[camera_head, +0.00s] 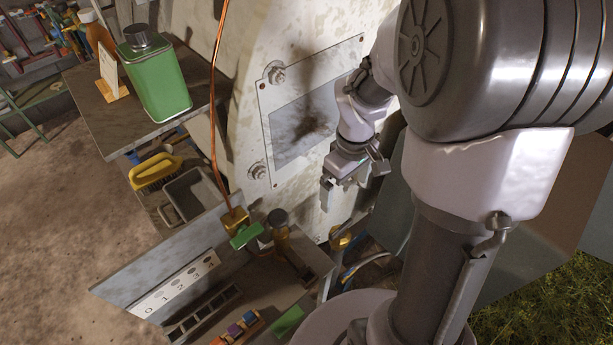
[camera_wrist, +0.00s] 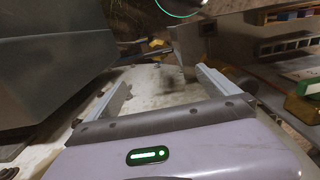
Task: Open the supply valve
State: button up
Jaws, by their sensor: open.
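A brass valve body (camera_head: 235,220) with a green lever handle (camera_head: 246,236) sits at the lower end of a thin copper pipe (camera_head: 214,95), above the bench. I take it to be the supply valve; no label is readable on it. In the wrist view the green handle (camera_wrist: 300,90) and brass body (camera_wrist: 303,110) are at the right edge, outside my jaws. My gripper (camera_head: 352,186) is open and empty, in front of the pale wall panel, right of and apart from the valve. Its two fingers also show in the wrist view (camera_wrist: 163,80).
A brown-capped fitting (camera_head: 279,230) stands close right of the valve. A grey board with a numbered strip (camera_head: 172,283) stands left of it. A green can (camera_head: 155,75) is on the upper shelf, with a yellow brush (camera_head: 155,171) below. Open air separates my gripper from the valve.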

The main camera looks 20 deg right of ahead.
jog(key=b, duration=0.2)
send_over(342, 227)
notch_tip(342, 227, down, 5)
notch_tip(342, 227, down, 11)
jog(key=b, duration=0.4)
jog(key=shift+r, duration=0.2)
jog(key=shift+f, duration=0.65)
jog(key=shift+a, duration=0.1)
jog(key=c, duration=1.4)
